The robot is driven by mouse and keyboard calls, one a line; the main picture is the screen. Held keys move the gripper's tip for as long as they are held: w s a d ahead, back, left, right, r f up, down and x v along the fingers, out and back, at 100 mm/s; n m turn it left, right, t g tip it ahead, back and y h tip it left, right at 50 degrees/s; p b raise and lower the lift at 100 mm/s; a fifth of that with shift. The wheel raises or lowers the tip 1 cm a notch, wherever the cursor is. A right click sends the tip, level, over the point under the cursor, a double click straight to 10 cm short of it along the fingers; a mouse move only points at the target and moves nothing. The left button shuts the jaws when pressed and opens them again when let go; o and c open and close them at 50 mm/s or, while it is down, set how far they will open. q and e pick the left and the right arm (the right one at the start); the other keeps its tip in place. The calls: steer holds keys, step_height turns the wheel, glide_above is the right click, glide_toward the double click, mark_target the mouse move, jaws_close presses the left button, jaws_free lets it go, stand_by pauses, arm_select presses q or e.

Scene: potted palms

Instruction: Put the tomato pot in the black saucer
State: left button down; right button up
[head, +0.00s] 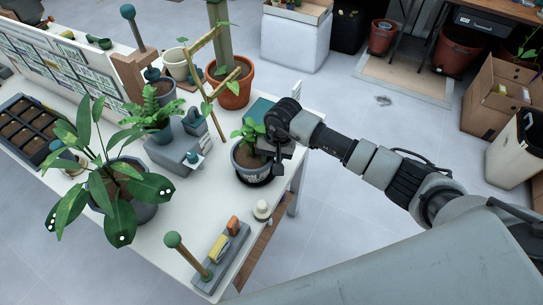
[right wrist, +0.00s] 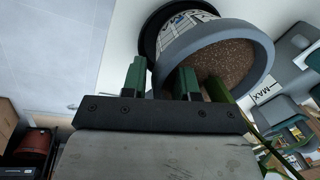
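The tomato pot (head: 246,160) is a grey pot with a pale label, brown soil and a leafy green plant, near the table's right edge. It stands upright in the head view. The black saucer (head: 262,183) shows as a dark rim around the pot's base; it also shows in the right wrist view (right wrist: 149,32). I cannot tell whether the pot's base touches it. My right gripper (right wrist: 161,78) has one green finger outside the pot's rim and one inside, with the grey wall filling the gap. The pot's soil (right wrist: 225,66) shows there. My left gripper is not in view.
A tool tray (head: 222,262) and a small white bottle (head: 262,211) stand in front of the pot. A grey block-like stand (head: 180,155) and a large leafy plant (head: 122,190) are to its left. A terracotta pot (head: 232,92) stands behind. Open floor lies right of the table.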

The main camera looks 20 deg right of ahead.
step_height(320, 180, up, 12)
steer(key=d+b, duration=0.2)
steer(key=shift+s, duration=0.4)
steer(key=shift+a+f, duration=0.1)
